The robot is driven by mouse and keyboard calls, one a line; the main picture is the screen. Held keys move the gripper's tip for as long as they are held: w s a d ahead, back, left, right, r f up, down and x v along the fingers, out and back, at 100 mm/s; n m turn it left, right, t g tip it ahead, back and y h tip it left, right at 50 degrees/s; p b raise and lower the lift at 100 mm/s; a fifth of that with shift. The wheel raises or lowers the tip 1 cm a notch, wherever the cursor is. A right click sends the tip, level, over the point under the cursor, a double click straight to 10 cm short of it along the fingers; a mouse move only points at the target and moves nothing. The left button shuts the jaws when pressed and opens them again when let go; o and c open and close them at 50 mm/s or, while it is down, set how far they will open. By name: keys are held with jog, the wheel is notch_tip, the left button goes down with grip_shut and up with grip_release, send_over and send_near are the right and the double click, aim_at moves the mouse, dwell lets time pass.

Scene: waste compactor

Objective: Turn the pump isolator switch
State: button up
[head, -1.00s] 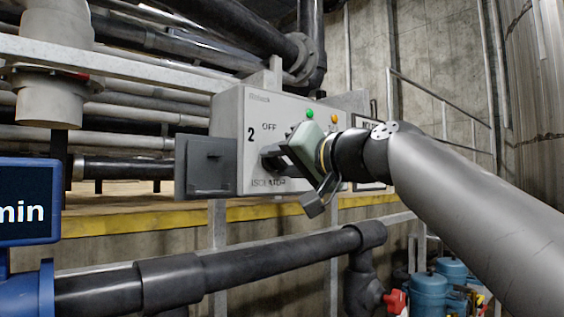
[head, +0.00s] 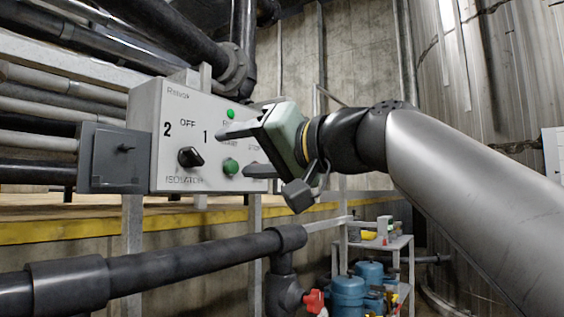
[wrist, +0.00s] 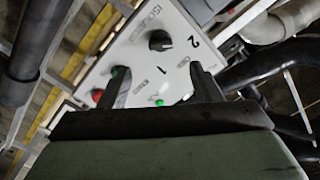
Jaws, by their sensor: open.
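The isolator switch is a black rotary knob (head: 190,157) on the front of a light grey control box (head: 150,110). "2", "OFF" and "1" are printed above it and "ISOLATOR" below. I cannot tell surely which mark it points to. My gripper (head: 236,150) is open and empty, to the right of the knob and apart from it, in front of the box's right part. In the wrist view the knob (wrist: 159,40) shows uncovered beyond the gap between my open fingertips (wrist: 160,73). My gripper hides part of the box's right side in the head view.
A green button (head: 230,167) and a green lamp (head: 231,115) sit right of the knob, near my fingers. The wrist view shows a red button (wrist: 97,95). A dark grey box (head: 108,158) adjoins the left. A black pipe (head: 190,262) runs below.

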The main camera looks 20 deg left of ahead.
jog(key=v, duration=0.6)
jog(key=shift+d+b, duration=0.3)
jog(key=shift+d, duration=0.1)
jog(key=shift+r, duration=0.1)
